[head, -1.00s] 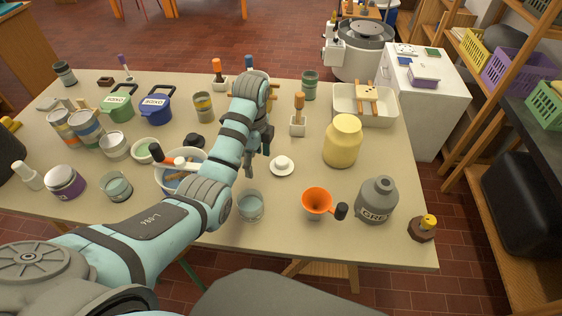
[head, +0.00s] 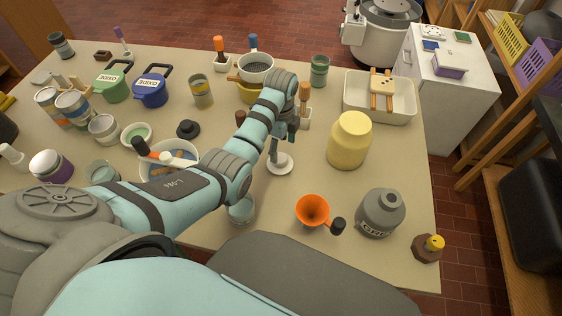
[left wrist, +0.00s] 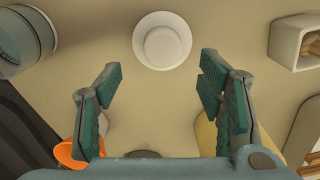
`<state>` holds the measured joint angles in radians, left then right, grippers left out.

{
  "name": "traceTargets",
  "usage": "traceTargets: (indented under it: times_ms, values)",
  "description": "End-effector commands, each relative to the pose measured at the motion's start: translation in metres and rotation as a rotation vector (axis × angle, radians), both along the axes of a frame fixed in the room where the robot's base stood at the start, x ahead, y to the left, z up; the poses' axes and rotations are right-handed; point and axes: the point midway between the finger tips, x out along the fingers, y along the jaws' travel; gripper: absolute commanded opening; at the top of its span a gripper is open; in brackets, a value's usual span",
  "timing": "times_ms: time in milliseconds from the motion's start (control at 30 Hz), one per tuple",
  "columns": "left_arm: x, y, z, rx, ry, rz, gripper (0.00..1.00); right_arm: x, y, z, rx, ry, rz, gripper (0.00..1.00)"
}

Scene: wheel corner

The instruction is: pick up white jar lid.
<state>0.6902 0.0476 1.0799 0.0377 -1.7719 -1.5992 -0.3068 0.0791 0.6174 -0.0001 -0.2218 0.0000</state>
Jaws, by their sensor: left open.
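The white jar lid (head: 283,167), a round disc with a raised round middle, lies flat on the table (head: 270,227). It also shows at the top middle of the left wrist view (left wrist: 162,42). My left gripper (head: 276,148) is open and empty above the lid, hiding part of it in the head view. In the left wrist view, its two green-padded fingers (left wrist: 160,78) are spread apart, with the lid beyond their tips and roughly centred between them. I see no contact with the lid. My right gripper is not in view.
A yellow jar (head: 349,140) stands right of the lid. An orange funnel (head: 312,210), a grey bottle (head: 381,213) and a clear glass (head: 241,211) stand nearer me. A wooden-handled tool (head: 304,103) stands behind. Bare table surrounds the lid.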

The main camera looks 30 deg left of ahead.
Motion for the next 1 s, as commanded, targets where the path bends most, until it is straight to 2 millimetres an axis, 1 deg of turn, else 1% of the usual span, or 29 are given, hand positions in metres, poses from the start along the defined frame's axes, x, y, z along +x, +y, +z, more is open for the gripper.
traceTargets:
  times_ms: [33,133,167,300,367,433,600,667,900,933,1000]
  values:
    - [0.0,0.0,-0.01,0.0,0.002,0.0,0.62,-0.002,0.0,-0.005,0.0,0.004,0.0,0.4]
    - [0.0,0.0,-0.021,0.0,0.0,0.0,0.62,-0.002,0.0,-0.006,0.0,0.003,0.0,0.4]
    - [-0.001,0.001,-0.026,0.0,0.001,0.0,0.62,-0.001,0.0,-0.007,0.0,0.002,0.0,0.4]
    - [-0.002,0.001,-0.055,0.0,0.001,-0.002,0.62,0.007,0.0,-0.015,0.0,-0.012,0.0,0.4]
    - [-0.001,0.001,-0.065,0.0,0.0,-0.003,0.62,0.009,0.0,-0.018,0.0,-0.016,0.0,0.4]
    - [-0.001,0.001,-0.069,0.0,0.0,-0.003,0.62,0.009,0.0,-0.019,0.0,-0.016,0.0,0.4]
    - [-0.001,0.0,-0.068,0.0,-0.002,-0.004,0.62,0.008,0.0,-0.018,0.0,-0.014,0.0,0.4]
    - [-0.001,0.0,-0.068,0.0,-0.002,-0.004,0.54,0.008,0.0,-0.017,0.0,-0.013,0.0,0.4]
    - [-0.001,0.0,-0.067,0.0,-0.001,-0.004,0.16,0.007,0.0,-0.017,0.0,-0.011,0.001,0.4]
    - [-0.001,0.0,-0.067,0.0,-0.001,-0.004,0.12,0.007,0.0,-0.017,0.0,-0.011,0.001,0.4]
    - [-0.001,0.0,-0.068,0.0,-0.001,-0.004,0.12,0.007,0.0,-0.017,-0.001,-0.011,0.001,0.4]
